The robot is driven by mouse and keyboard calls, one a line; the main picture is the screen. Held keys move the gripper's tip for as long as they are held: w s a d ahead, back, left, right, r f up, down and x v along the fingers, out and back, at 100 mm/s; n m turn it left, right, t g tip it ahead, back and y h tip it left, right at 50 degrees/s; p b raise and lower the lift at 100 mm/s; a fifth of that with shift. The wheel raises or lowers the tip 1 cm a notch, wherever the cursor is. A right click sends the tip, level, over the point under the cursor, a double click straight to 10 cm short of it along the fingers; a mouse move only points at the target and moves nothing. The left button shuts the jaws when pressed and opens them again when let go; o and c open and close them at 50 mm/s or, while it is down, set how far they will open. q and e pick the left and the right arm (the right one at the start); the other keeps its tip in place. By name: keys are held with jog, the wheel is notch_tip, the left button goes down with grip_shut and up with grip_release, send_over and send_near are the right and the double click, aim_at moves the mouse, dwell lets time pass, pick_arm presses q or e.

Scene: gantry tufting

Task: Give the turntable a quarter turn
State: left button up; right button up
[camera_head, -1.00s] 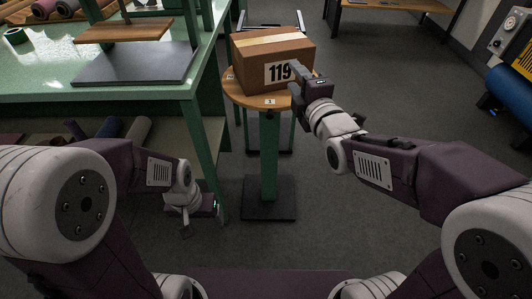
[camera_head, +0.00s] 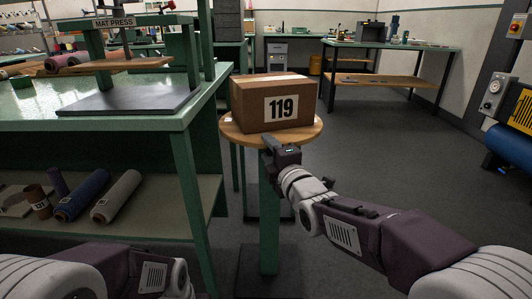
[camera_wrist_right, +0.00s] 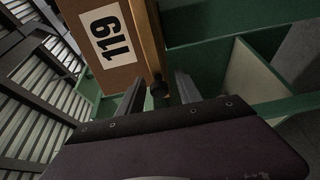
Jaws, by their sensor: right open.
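The turntable (camera_head: 312,133) is a round wooden top on a green post. A brown cardboard box (camera_head: 247,108) marked 119 sits on it, label facing me. My right gripper (camera_head: 269,145) is at the turntable's near rim, just below the box. In the right wrist view the turntable (camera_wrist_right: 150,35) shows edge-on, and a small dark knob (camera_wrist_right: 158,89) at its rim lies between the open fingers of my right gripper (camera_wrist_right: 158,92). I cannot tell whether either finger touches it. My left arm shows only at the bottom left; its gripper is out of view.
A green workbench (camera_head: 120,128) with a mat press stands close on the left, with rolls (camera_head: 82,192) on its lower shelf. A blue roller machine (camera_head: 508,145) stands at the right edge. The floor (camera_head: 390,145) right of the turntable is clear.

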jog(key=shift+x, duration=1)
grip_shut()
dwell(0.7)
